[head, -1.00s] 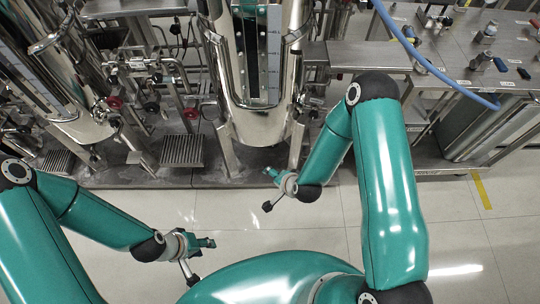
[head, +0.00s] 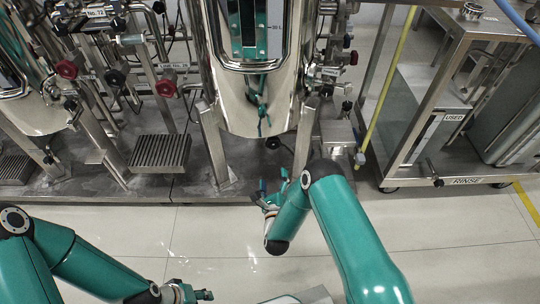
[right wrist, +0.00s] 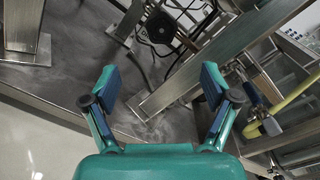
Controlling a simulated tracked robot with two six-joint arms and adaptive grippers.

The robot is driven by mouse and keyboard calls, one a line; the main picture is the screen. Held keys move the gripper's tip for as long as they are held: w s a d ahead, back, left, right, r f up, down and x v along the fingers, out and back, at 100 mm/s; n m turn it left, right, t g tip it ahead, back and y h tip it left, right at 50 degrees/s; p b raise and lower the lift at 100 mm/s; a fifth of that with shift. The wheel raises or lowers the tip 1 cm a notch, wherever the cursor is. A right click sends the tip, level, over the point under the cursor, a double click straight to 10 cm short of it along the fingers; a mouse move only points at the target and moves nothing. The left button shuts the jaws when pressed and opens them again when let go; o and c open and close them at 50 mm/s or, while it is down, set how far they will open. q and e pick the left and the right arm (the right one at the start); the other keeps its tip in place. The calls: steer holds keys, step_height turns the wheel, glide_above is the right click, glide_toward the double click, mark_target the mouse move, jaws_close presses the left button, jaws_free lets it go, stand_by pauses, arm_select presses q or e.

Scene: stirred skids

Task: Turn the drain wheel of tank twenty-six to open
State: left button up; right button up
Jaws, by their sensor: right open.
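A polished steel tank (head: 228,105) stands in the middle of the head view on slanted legs. A small dark round part (head: 272,142) sits low under it, perhaps the drain wheel. In the right wrist view a black round wheel-like part (right wrist: 160,27) shows beyond the fingertips, near the top; which valve it belongs to I cannot tell. My right gripper (head: 272,187) is low in front of the tank, below the dark part and apart from it. Its fingers are spread and empty in the right wrist view (right wrist: 158,85). My left gripper (head: 203,294) is at the bottom edge, its fingers unclear.
Red wheels (head: 165,88) and a dark wheel (head: 115,78) sit on pipework left of the tank, near a small label (head: 173,66). A grated step (head: 160,152) stands below. Tank legs (head: 212,145) flank the drain area. A yellow hose (head: 388,80) and steel cart (head: 430,95) stand right.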

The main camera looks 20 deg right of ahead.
mark_target(273, 145)
steer(key=shift+m, duration=0.3)
steer(key=b+x, duration=0.6)
steer(key=x, duration=0.9)
steer(key=shift+w+d+f+b, duration=0.15)
steer(key=shift+d+b, duration=0.1)
steer(key=shift+b, duration=0.1)
steer(key=shift+x, duration=0.75)
